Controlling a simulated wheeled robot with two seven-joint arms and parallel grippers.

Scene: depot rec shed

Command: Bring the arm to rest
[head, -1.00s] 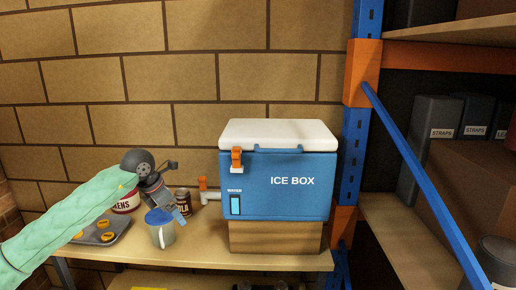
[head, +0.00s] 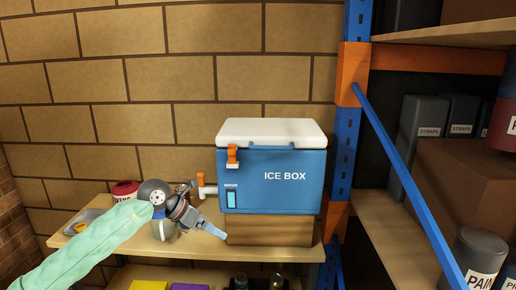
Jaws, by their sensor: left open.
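My left arm, in a pale green sleeve, comes in from the lower left. My left gripper (head: 209,212) is open and empty, left of the blue ice box (head: 285,188) and below its orange-handled tap (head: 205,187). One fingertip reaches down and right toward the wooden block under the box; I cannot tell whether it touches. A pale mug (head: 163,232) stands on the shelf, largely hidden behind the gripper and wrist. My right gripper is not in view.
A red tin (head: 124,191) and a grey tray (head: 80,222), partly hidden by my arm, are at the left on the wooden shelf (head: 275,253). A blue and orange rack upright (head: 345,150) stands at right. Paint tins (head: 478,262) and cartons fill the right rack.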

